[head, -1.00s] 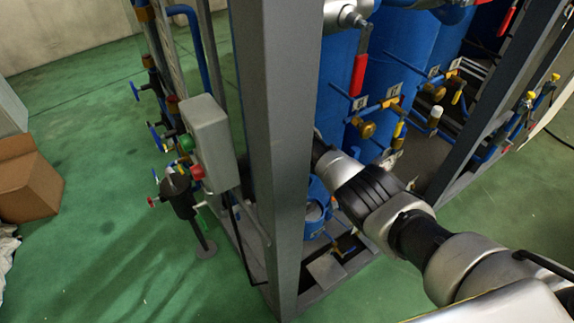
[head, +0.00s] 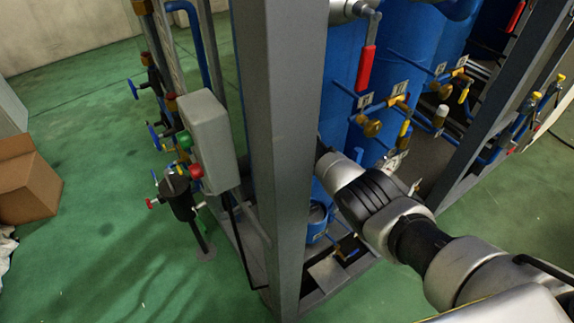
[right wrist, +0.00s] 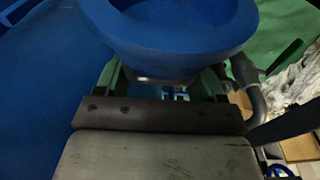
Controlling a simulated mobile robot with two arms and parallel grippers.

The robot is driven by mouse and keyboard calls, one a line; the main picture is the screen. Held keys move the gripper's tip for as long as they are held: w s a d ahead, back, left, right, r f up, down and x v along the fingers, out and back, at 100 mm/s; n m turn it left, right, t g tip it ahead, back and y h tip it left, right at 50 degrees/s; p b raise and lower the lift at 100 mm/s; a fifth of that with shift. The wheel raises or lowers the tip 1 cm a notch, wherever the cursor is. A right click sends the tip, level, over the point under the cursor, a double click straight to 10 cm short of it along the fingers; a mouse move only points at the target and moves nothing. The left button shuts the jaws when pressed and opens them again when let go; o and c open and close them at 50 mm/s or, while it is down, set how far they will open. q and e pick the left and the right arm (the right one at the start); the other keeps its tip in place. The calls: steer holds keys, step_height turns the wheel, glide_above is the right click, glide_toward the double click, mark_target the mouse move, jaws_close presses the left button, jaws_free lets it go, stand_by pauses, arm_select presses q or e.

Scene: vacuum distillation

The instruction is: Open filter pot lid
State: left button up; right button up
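In the right wrist view a large blue round body with a thick rim (right wrist: 180,40) fills the top, close in front of my right gripper (right wrist: 165,82). The gripper's two fingers stand wide apart under this rim, with a see-through gap between them. Whether they touch it cannot be told, nor whether it is the filter pot lid. In the head view my right arm reaches in from the right and its end goes behind the grey post, so the gripper is hidden there. A small blue pot (head: 317,216) stands low beside the post. My left gripper is not in view.
The grey upright post (head: 279,150) stands in front of the arm's end. A grey control box (head: 208,140) and valve pipes are left of it. Blue tanks and a red-handled valve (head: 367,67) are to the right. Green floor (head: 95,200) is open at left.

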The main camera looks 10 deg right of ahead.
steer(key=shift+o, duration=0.8)
steer(key=shift+s+d+f, duration=0.1)
steer(key=shift+d+f, duration=0.05)
steer(key=shift+f, duration=0.15)
steer(key=shift+r, duration=0.3)
step_height(320, 180, up, 10)
steer(key=p, duration=0.1)
steer(key=shift+s+d, duration=0.3)
steer(key=shift+s, duration=0.1)
